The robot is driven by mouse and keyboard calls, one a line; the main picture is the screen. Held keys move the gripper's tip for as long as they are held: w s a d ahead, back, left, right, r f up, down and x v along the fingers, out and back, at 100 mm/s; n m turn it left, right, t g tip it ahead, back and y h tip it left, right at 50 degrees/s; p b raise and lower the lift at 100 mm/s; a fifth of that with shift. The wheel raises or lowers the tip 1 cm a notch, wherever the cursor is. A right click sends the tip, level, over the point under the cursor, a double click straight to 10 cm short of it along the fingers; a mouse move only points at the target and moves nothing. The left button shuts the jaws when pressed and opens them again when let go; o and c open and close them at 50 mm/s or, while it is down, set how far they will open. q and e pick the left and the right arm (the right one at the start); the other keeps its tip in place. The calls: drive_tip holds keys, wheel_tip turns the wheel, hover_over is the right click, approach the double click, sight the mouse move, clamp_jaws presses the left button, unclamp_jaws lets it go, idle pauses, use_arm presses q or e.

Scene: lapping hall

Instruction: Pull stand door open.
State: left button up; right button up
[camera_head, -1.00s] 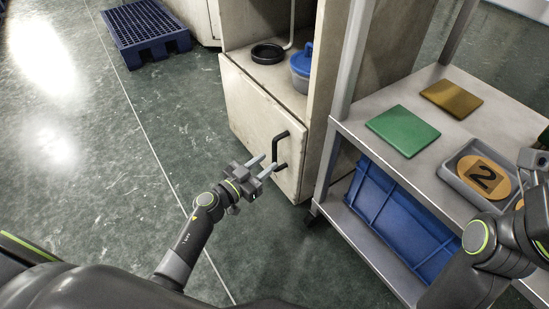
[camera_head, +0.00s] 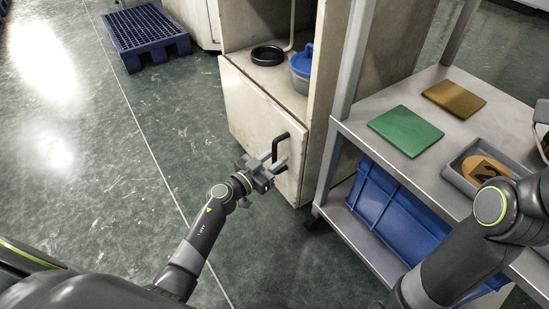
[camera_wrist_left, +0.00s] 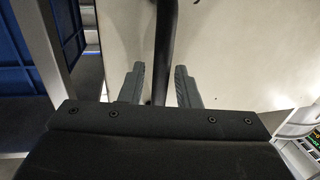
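The stand door (camera_head: 258,117) is a beige panel low on the front of the stand, and it appears shut. Its black bar handle (camera_head: 276,146) is near the door's right edge. My left gripper (camera_head: 279,160) is at the handle with its fingers apart. In the left wrist view the handle (camera_wrist_left: 165,45) runs between the two open fingertips (camera_wrist_left: 159,82), with gaps at both sides. My right arm (camera_head: 490,225) shows at the right, over the cart; the right gripper (camera_head: 543,130) is only partly in view at the right edge.
A metal cart (camera_head: 362,145) stands just right of the door, carrying a green plate (camera_head: 405,131), a brown plate (camera_head: 454,99) and a grey tray (camera_head: 459,182). A blue crate (camera_head: 395,215) is on its lower shelf.

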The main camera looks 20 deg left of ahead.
use_arm(q)
clamp_jaws()
